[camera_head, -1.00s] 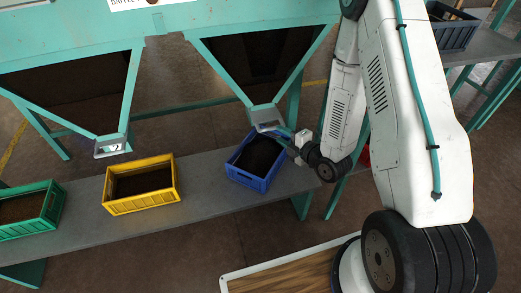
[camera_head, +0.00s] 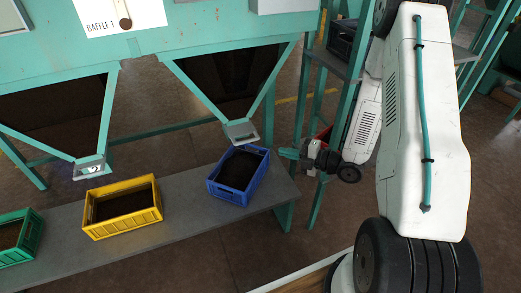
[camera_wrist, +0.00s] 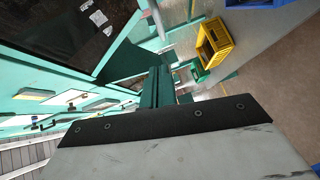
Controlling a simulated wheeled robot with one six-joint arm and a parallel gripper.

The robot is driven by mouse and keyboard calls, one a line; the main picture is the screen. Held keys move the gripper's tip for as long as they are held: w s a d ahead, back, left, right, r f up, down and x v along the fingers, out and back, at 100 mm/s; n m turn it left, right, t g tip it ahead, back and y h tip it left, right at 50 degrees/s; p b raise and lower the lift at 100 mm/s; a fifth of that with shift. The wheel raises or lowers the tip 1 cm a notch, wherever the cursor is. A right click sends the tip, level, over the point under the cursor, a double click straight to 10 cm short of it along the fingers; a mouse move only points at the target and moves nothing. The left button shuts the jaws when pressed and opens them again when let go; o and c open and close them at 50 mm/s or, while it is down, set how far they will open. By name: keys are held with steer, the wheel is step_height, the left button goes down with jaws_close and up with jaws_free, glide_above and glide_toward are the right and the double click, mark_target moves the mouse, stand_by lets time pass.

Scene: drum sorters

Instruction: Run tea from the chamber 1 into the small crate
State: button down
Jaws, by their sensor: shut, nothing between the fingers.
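A sign reading BAFFLE 1 (camera_head: 110,14) with a dark round-ended lever (camera_head: 125,22) is on the teal machine front. Below are two funnel chambers, a left one (camera_head: 50,117) and a right one (camera_head: 228,78), with metal outlets. A blue crate (camera_head: 228,197) of dark fill stands under the right outlet (camera_head: 241,131). A yellow crate (camera_head: 130,222) and a green crate (camera_head: 20,250) stand to its left; the yellow one also shows in the wrist view (camera_wrist: 213,48). Which is the small crate I cannot tell. My gripper (camera_head: 286,153) is shut and empty, right of the blue crate.
The crates stand on a long grey bench (camera_head: 185,232). Its right end, near my gripper, is bare. Teal posts (camera_head: 325,100) and a shelf with a dark crate (camera_head: 343,38) stand behind my arm.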

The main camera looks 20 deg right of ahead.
steer(key=a, duration=0.1)
glide_toward(239, 134)
steer(key=s+a, duration=0.2)
steer(key=a, duration=0.1)
steer(key=shift+w+a+f, duration=0.2)
steer(key=shift+w+f, duration=0.3)
steer(key=w, duration=0.5)
steer(key=shift+r, duration=0.15)
steer(key=shift+s, duration=0.15)
